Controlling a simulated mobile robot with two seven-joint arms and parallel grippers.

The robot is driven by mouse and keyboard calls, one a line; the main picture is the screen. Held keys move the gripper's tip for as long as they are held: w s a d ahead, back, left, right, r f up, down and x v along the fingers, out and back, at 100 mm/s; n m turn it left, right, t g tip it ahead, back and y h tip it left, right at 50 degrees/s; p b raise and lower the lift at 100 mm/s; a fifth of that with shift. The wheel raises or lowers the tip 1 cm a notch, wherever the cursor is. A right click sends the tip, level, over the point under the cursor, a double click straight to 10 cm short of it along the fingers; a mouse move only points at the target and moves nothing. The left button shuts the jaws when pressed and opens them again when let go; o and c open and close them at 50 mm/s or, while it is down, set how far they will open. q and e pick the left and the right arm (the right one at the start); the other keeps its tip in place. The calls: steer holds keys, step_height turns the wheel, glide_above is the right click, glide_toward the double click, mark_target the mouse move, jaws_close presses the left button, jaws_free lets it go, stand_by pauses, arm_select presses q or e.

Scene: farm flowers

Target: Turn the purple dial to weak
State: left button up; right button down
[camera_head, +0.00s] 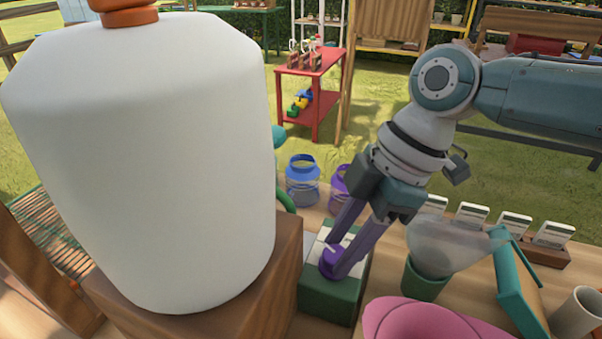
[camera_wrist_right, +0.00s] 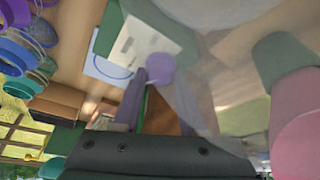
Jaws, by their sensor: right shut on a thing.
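The purple dial (camera_head: 327,265) sits on top of a green box with a pale label plate (camera_head: 333,310) on the wooden table. My right gripper (camera_head: 342,262) reaches down from the upper right with its fingertips on either side of the dial, shut on it. In the right wrist view the round purple dial (camera_wrist_right: 160,68) shows against the white label plate (camera_wrist_right: 128,45), whose markings are too small to read. A finger (camera_wrist_right: 132,100) is beside it. My left gripper is not in view.
A large white tank (camera_head: 150,160) on a wooden block stands close at left. Right of the box are a clear funnel in a green cup (camera_head: 425,282), a pink bowl (camera_head: 430,320) and a teal frame (camera_head: 517,285). Blue (camera_head: 302,185) and purple jars stand behind.

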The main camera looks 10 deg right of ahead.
steer(key=shift+r, duration=0.1)
steer(key=shift+s+r+m+p, duration=0.15)
steer(key=shift+m+p, duration=0.55)
steer(key=shift+p, duration=0.4)
steer(key=m+t+p, duration=0.1)
steer(key=m+p, duration=0.3)
steer(key=m+t+h+p, duration=0.1)
steer(key=m+p, duration=0.1)
steer(key=shift+s+a+t, duration=0.15)
steer(key=shift+a+t, duration=0.1)
steer(key=shift+t, duration=0.05)
steer(key=m+p, duration=0.2)
steer(key=m, duration=0.1)
steer(key=shift+t+h+p, duration=0.35)
steer(key=shift+t+h, duration=0.05)
steer(key=shift+m+h+p, duration=0.3)
steer(key=shift+m+p, duration=0.1)
steer(key=shift+m, duration=0.3)
steer(key=shift+f, duration=0.2)
steer(key=shift+c, duration=2.3)
jaws_free()
steer(key=shift+r, duration=0.1)
